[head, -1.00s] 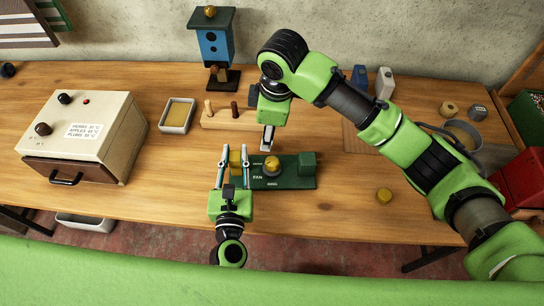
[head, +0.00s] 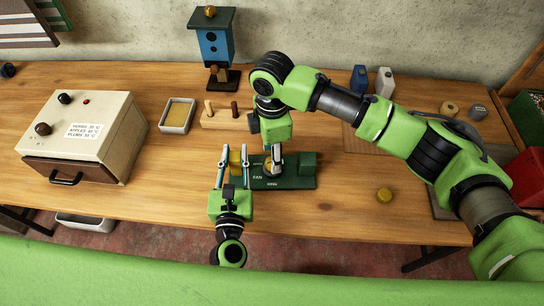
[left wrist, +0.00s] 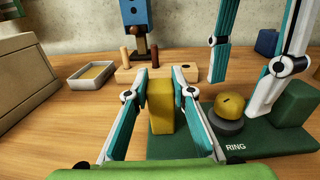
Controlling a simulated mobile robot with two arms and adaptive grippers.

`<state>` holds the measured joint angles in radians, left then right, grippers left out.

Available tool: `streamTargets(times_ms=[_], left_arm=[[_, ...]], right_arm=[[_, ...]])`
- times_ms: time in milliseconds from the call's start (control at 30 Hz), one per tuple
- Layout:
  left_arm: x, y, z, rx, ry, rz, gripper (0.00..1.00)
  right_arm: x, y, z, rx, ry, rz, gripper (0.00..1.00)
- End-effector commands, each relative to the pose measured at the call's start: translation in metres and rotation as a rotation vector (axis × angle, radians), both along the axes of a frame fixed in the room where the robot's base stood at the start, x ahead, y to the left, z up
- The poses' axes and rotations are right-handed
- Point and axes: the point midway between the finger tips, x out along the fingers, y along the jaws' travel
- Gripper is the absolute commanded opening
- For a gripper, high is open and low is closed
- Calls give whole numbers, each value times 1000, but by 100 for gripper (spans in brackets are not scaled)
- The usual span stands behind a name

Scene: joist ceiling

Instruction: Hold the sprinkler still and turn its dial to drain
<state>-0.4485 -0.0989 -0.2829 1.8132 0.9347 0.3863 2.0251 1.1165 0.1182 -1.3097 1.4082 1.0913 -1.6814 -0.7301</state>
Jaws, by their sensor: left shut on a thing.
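The sprinkler is a dark green base (head: 296,183) on the bench, with a yellow dial (left wrist: 229,105) on a dark collar and a yellow upright block (left wrist: 161,106) at its left end. The labels FAN and RING are readable in the head view; another is too small to read. My left gripper (head: 234,153) is shut on the yellow block, a finger on each side. My right gripper (head: 274,152) comes down from above at the dial and partly hides it in the head view. Its two fingers stand apart in the left wrist view (left wrist: 240,88), one on each side of the dial.
A wooden peg block (head: 226,118) and a shallow tray (head: 177,115) stand behind. A cream control box (head: 90,130) is at left. The bench front is mostly clear.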

Motion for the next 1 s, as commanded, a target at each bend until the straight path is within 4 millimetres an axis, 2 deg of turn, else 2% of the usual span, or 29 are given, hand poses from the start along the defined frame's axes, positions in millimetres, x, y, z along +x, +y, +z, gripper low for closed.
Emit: streamTargets(times_ms=[200,500,533,667,1000], left_arm=[[0,0,0,0,0,0,0],[0,0,0,0,0,0,0],[0,0,0,0,0,0,0],[0,0,0,0,0,0,0],[0,0,0,0,0,0,0]], right_arm=[[0,0,-20,0,0,-1,43],[0,0,-22,0,-1,-1,43],[0,0,-22,0,-1,-1,38],[0,0,-22,0,-1,-1,5],[0,1,-22,1,0,-24,5]])
